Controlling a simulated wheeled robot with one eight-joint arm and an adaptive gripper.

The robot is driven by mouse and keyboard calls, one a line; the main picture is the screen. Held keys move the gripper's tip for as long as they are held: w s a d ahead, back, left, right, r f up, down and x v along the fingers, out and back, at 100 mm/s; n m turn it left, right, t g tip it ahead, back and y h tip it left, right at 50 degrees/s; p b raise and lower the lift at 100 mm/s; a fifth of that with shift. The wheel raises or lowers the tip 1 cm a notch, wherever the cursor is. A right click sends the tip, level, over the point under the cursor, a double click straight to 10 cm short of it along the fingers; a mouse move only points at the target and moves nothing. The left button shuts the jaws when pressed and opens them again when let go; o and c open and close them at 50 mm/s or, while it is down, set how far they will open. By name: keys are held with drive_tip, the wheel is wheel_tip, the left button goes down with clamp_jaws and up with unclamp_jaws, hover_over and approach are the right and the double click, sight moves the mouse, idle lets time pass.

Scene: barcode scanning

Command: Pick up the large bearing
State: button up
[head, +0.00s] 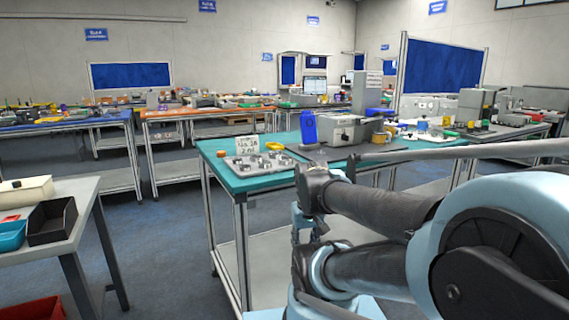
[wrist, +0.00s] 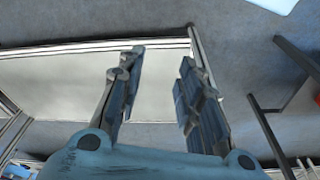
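Several metallic ring-shaped parts, which look like bearings (head: 268,163), lie in a light tray (head: 236,174) at the near left of the green-topped table (head: 222,184) in the head view. They are too small to tell which is the large bearing. My gripper (wrist: 160,68) shows in the wrist view with its two fingers spread apart and nothing between them. Beyond the fingers are a pale lower shelf and the floor. No bearing shows in the wrist view. In the head view my arm reaches in from the right, and its far end is low beside the table's front.
A handwritten sign (head: 248,145) stands behind the tray. A blue bottle (head: 308,128), a grey machine (head: 346,130) and a yellow mug (head: 381,137) stand farther right. A side table with a black bin (head: 52,221) is at left. Open floor lies between the tables.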

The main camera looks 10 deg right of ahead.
drive_tip(key=shift+o, duration=0.3)
drive_tip(key=o, duration=0.4)
drive_tip(key=shift+s+r, duration=0.2)
drive_tip(key=o, duration=0.5)
drive_tip(key=r, duration=0.1)
drive_tip(key=w+r, duration=0.1)
drive_tip(key=r, duration=0.1)
drive_tip(key=shift+m, duration=0.4)
wheel_tip(320, 180, up, 32)
drive_tip(key=m+g+y, duration=0.1)
drive_tip(key=m+g, duration=0.1)
drive_tip(key=m, duration=1.4)
hover_over(285, 161)
drive_tip(key=w+d, duration=0.3)
drive_tip(key=f, duration=0.5)
drive_tip(key=a+f, duration=0.1)
drive_tip(key=f, duration=0.5)
drive_tip(key=a+f, duration=0.1)
drive_tip(key=f, duration=0.5)
drive_tip(key=shift+a+f, duration=0.1)
drive_tip(key=shift+f, duration=0.1)
